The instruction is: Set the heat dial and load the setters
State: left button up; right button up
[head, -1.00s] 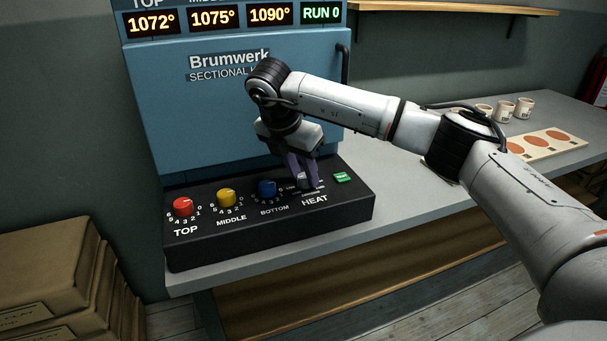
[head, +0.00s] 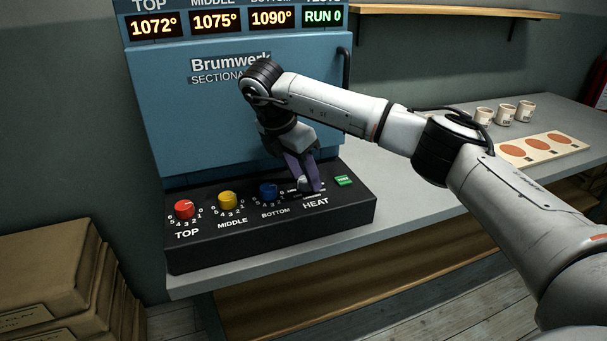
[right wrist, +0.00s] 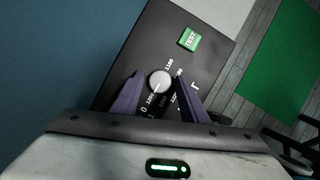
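The white heat dial (right wrist: 159,82) is on the black control panel (head: 255,235) in front of the blue kiln (head: 230,110). The kiln displays read 1072°, 1075°, 1090° and RUN 0. My left gripper is out of view. No thing is clearly identifiable as a setter.
Red, yellow and blue knobs (head: 227,201) sit left of the dial, and a green TEST button (head: 344,181) sits right. Several small cups (head: 505,113) and a pale board with orange discs (head: 540,148) are on the grey bench (head: 400,185). Brown boxes (head: 50,265) stand at lower left.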

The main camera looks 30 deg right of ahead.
jog(key=shift+o, duration=0.4)
jog(key=v, duration=1)
jog(key=shift+r+p, duration=0.15)
jog(key=shift+p, duration=0.15)
